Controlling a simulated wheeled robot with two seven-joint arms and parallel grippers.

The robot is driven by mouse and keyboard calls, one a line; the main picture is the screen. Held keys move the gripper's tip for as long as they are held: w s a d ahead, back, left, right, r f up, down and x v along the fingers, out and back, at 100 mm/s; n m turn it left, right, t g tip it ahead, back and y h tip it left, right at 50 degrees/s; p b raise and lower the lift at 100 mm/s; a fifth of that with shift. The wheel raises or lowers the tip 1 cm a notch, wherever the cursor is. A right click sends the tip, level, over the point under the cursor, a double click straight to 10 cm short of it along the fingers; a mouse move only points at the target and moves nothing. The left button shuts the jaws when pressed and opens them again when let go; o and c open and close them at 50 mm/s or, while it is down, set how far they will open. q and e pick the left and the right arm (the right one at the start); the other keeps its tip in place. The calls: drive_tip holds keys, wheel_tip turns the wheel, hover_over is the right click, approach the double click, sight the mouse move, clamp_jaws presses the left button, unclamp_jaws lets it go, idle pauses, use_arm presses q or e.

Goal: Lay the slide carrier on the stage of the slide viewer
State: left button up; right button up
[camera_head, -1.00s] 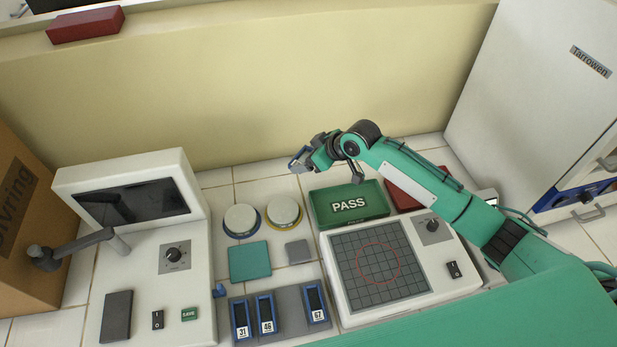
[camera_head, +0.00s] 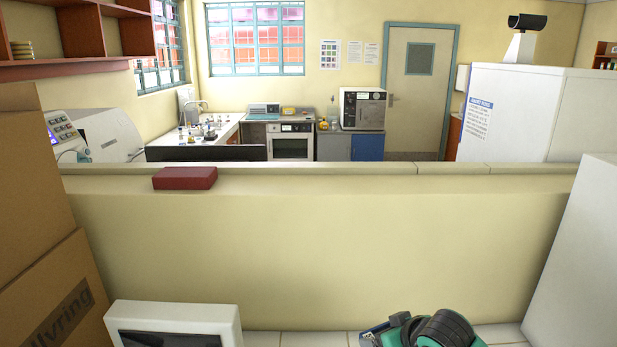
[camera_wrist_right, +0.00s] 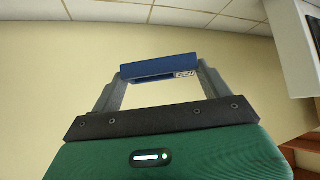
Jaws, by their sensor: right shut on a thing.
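The slide carrier (camera_wrist_right: 158,66) is a blue bar with a small white label at its right end in the right wrist view. My right gripper (camera_wrist_right: 160,79) is shut on it, with one grey finger at each end. The carrier is held up off any surface, with the wall and floor tiles behind it. In the head view only a bit of the carrier and my right wrist show at the bottom edge. A white unit with a dark screen (camera_head: 172,313), likely the slide viewer, shows only its top at the bottom left; its stage is out of view. My left gripper is not in view.
A cream partition (camera_head: 310,250) stands behind the work area, with a dark red block (camera_head: 185,178) on its ledge. Cardboard boxes (camera_head: 50,290) border the left and a white cabinet (camera_head: 582,260) the right. A lab room lies beyond.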

drive_tip(key=s+d+f+m+h, duration=0.1)
drive_tip(key=s+d+m, duration=0.1)
drive_tip(key=s, duration=0.5)
drive_tip(key=s+d+m+h, duration=0.2)
drive_tip(key=s, duration=0.5)
drive_tip(key=shift+s+f+m+t+h, duration=0.2)
drive_tip(key=shift+f+m+t+h, duration=0.1)
drive_tip(key=shift+f+m+t, duration=0.1)
drive_tip(key=w+a+r, duration=0.1)
drive_tip(key=w+a, duration=0.3)
drive_tip(key=w, duration=0.6)
drive_tip(key=w+a+r, duration=0.2)
drive_tip(key=w+a, duration=0.2)
drive_tip(key=w, duration=0.5)
wheel_tip(320, 180, down, 20)
drive_tip(key=p, duration=0.2)
drive_tip(key=shift+w+a+r+p, duration=0.1)
drive_tip(key=shift+a+p, duration=0.05)
drive_tip(key=shift+p, duration=0.2)
drive_tip(key=shift+f, duration=0.2)
